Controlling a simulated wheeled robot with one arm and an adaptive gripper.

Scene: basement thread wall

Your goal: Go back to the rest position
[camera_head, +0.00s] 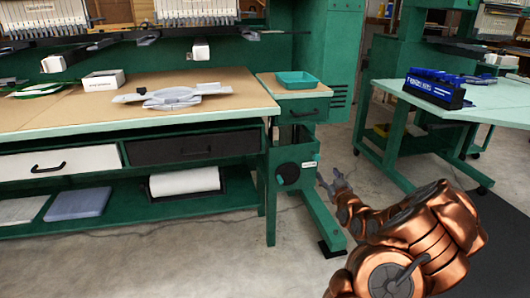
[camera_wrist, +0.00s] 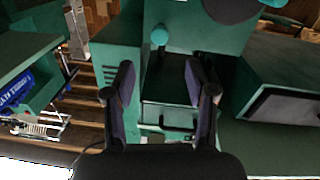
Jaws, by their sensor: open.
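My gripper (camera_head: 336,181) is at the end of my copper-coloured arm, on the right side of the head view. It is in front of the green machine stand, beside the workbench's right end. In the wrist view my gripper (camera_wrist: 162,80) shows two dark fingers spread apart with nothing between them. Behind the fingers is a green cabinet front with a dark handle (camera_wrist: 177,127). No held object shows.
The green workbench (camera_head: 50,133) fills the left, with a grey device (camera_head: 180,96) on top. A teal tray (camera_head: 297,80) sits on the small side surface. A second table (camera_head: 395,88) with a blue rack (camera_head: 436,88) stands at right. Concrete floor lies between.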

